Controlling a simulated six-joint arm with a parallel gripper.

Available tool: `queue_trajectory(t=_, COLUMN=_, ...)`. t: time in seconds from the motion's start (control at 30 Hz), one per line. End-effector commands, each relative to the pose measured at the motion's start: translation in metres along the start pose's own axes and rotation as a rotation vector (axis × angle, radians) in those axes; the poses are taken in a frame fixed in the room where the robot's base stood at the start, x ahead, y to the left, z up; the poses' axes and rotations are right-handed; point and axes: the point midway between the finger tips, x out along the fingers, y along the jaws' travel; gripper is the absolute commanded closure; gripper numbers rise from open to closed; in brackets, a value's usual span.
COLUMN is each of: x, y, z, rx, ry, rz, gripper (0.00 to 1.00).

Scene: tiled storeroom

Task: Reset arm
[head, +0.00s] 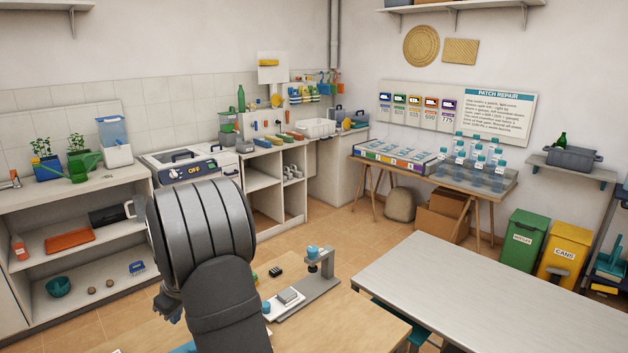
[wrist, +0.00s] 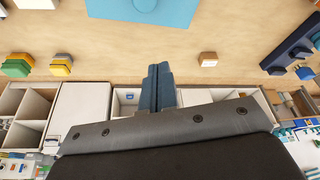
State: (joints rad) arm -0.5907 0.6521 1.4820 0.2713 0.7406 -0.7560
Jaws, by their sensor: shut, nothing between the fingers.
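My gripper (wrist: 158,85) shows in the wrist view with its two dark blue fingers pressed together and nothing between them. It hangs over the front edge of a wooden table (wrist: 130,50), apart from the things on it. In the head view my grey arm rises in the left middle and hides part of the shelves and table. The fingertips cannot be made out clearly there.
In the wrist view a light blue mat (wrist: 175,10), yellow-topped block (wrist: 61,66), green-topped block (wrist: 16,66) and small brown-and-white block (wrist: 208,59) lie on the table. A grey stand (head: 318,275) is beside my arm. A bare metal-topped table (head: 490,295) stands at right.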

Motion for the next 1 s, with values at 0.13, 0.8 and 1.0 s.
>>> queue_trajectory(t=0.13, x=0.025, y=-0.001, z=0.001, rx=-0.001, ry=-0.004, rz=-0.003, gripper=1.00)
queue_trajectory(t=0.8, x=0.081, y=0.006, z=0.026, rx=0.000, ry=0.001, rz=0.000, gripper=1.00)
queue_trajectory(t=1.0, x=0.087, y=0.015, z=0.008, rx=0.000, ry=0.000, rz=0.000, gripper=1.00)
